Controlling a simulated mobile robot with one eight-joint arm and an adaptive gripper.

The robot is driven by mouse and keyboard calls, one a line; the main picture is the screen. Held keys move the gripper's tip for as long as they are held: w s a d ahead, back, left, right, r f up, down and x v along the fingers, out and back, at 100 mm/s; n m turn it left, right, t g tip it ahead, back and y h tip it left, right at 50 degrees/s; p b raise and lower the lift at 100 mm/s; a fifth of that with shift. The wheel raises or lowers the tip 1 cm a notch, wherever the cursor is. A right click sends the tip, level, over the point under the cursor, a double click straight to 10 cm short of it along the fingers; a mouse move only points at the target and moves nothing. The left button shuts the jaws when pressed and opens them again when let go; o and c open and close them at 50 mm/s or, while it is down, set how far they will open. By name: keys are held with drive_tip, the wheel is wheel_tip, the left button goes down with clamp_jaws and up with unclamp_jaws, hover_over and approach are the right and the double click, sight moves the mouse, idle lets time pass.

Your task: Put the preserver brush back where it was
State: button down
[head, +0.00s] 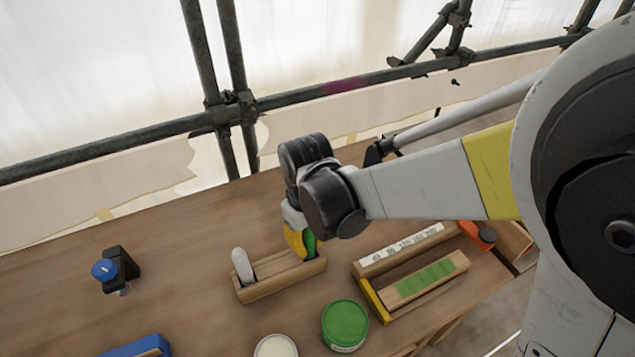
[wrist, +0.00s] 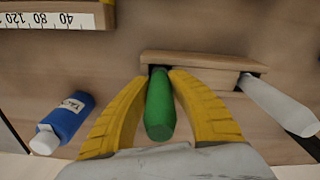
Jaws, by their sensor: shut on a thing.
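My gripper (head: 303,245) is shut on the green handle (head: 311,243) of a brush, which I take to be the preserver brush. In the wrist view, the green handle (wrist: 160,108) stands between the yellow fingers (wrist: 158,92). Its far end meets one end of a wooden holder (wrist: 205,61); I cannot tell how deep it sits, and the bristles are hidden. The holder also shows in the head view (head: 283,282), right below the gripper. A white-handled brush (head: 243,265) stands tilted at its other end, also seen in the wrist view (wrist: 280,105).
A green tin (head: 345,325) and a pale tin (head: 276,347) stand in front of the holder. A blue bottle (wrist: 68,118) is near the gripper.

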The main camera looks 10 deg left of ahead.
drive_tip(key=shift+f, duration=0.35)
drive_tip(key=c, duration=1.3)
unclamp_jaws()
wheel_tip(320, 180, up, 12)
drive_tip(key=p, duration=0.4)
drive_tip(key=shift+d+r+p, duration=0.15)
drive_tip(key=shift+r+p, duration=0.05)
drive_tip(key=shift+p, duration=0.15)
drive_tip(key=s+d+r+m+t, duration=0.1)
drive_tip(key=d+r+m+t, duration=0.1)
drive_tip(key=d, duration=0.6)
drive_tip(key=s+d+r+m+t, duration=0.2)
drive_tip(key=d+m, duration=0.2)
drive_tip(key=d, duration=0.5)
drive_tip(key=s+d+r+m+t, duration=0.2)
drive_tip(key=d+r+m+t, duration=0.1)
drive_tip(key=d, duration=0.5)
drive_tip(key=shift+s+d, duration=0.15)
drive_tip(key=shift+s, duration=0.1)
